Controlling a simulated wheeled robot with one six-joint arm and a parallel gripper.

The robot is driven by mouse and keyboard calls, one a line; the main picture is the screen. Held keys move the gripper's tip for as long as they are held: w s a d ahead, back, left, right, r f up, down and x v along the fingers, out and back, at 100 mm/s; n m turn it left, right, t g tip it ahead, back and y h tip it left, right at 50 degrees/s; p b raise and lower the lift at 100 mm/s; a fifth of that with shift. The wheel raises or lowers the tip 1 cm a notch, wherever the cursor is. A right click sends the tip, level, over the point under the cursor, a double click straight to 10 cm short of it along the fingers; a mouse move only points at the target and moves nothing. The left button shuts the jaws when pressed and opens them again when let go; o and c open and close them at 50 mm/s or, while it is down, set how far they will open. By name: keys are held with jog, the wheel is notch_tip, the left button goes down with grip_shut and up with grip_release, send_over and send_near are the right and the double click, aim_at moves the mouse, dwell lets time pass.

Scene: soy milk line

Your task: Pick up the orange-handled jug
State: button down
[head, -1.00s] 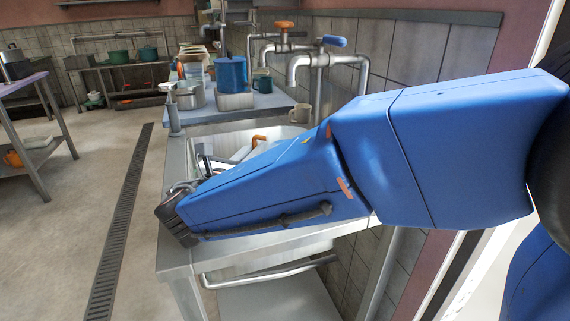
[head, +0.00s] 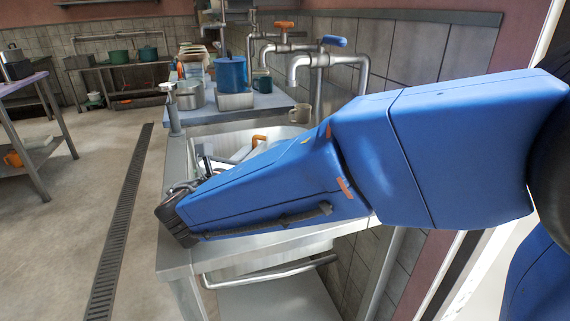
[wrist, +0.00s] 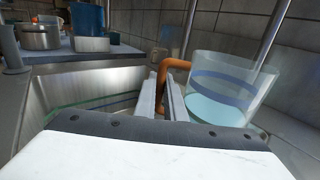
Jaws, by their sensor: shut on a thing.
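The orange-handled jug (wrist: 232,88) shows in the wrist view as a clear vessel with a blue band and pale bluish liquid low inside. It stands roughly upright at the sink, right of my gripper (wrist: 168,88). Its orange handle (wrist: 184,58) rises between and beyond the two grey fingers, which are shut on it. In the head view a bit of the orange handle (head: 258,141) shows over the sink, above my blue arm. The arm hides most of the jug and my fingers there.
The metal sink (head: 177,165) surrounds the jug. Taps (head: 300,62) stick out from the wall above. The floor at left is open.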

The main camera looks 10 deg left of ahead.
notch_tip(320, 180, up, 10)
jog(key=shift+r, duration=0.1)
dwell(0.7)
jog(key=shift+d, duration=0.1)
dwell(0.3)
